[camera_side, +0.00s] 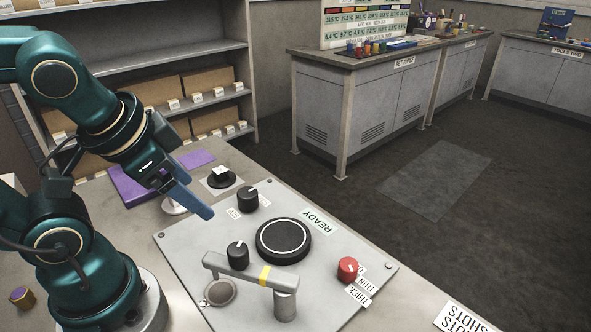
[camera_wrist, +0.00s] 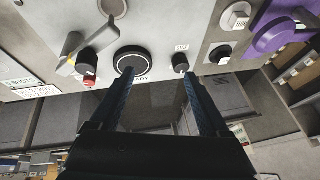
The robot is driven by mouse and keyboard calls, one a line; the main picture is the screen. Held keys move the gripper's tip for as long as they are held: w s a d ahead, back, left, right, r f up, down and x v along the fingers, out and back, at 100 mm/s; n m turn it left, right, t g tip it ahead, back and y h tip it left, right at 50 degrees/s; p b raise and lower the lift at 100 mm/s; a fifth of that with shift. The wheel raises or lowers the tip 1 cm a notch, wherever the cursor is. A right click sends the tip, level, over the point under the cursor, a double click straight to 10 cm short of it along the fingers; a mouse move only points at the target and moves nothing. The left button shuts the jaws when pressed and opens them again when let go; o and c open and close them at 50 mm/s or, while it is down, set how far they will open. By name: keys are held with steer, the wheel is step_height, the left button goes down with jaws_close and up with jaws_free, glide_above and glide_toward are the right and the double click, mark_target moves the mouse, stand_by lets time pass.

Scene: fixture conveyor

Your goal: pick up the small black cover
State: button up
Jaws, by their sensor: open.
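My gripper (camera_side: 200,207) is open and empty above the left edge of the grey panel (camera_side: 196,237). In the wrist view its two blue fingers (camera_wrist: 157,76) stand wide apart. A larger black disc (camera_side: 283,240) with a white ring lies mid-panel, right of the gripper. Two black knobs (camera_side: 248,200) (camera_side: 238,255) stand beside it. I cannot tell for certain which piece is the cover.
A raised grey handle with a yellow band (camera_side: 240,268) stands on the front of the panel. A red knob (camera_side: 347,269) is at its right. A purple tray (camera_side: 140,186) and a white round piece (camera_side: 175,205) lie beyond the gripper. Shelves (camera_side: 165,62) stand behind.

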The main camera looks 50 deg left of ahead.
steer(key=w+a+f+m+g+y, duration=0.1)
steer(key=a+m+g+y, duration=0.2)
steer(key=a+m+y, duration=0.5)
steer(key=m+t+y, duration=0.2)
steer(key=m+y, duration=0.1)
steer(key=m, duration=0.6)
glide_above(220, 170)
steer(key=s+d, duration=0.3)
steer(key=d, duration=0.2)
step_height(220, 170, down, 5)
steer(key=f+m, duration=0.1)
steer(key=w+f+m, duration=0.1)
steer(key=f+m+t, duration=0.1)
steer(key=shift+w+d+f, duration=0.1)
steer(key=shift+w+f, duration=0.15)
steer(key=shift+f, duration=0.1)
steer(key=shift+s+d+f+m, duration=0.1)
steer(key=shift+s+f+m, duration=0.15)
steer(key=shift+f, duration=0.35)
steer(key=shift+s+f+m, duration=0.1)
steer(key=shift+f+m, duration=0.15)
steer(key=shift+f, duration=0.55)
steer(key=shift+a+f, duration=0.15)
steer(key=shift+a, duration=0.15)
steer(key=shift+x, duration=2.15)
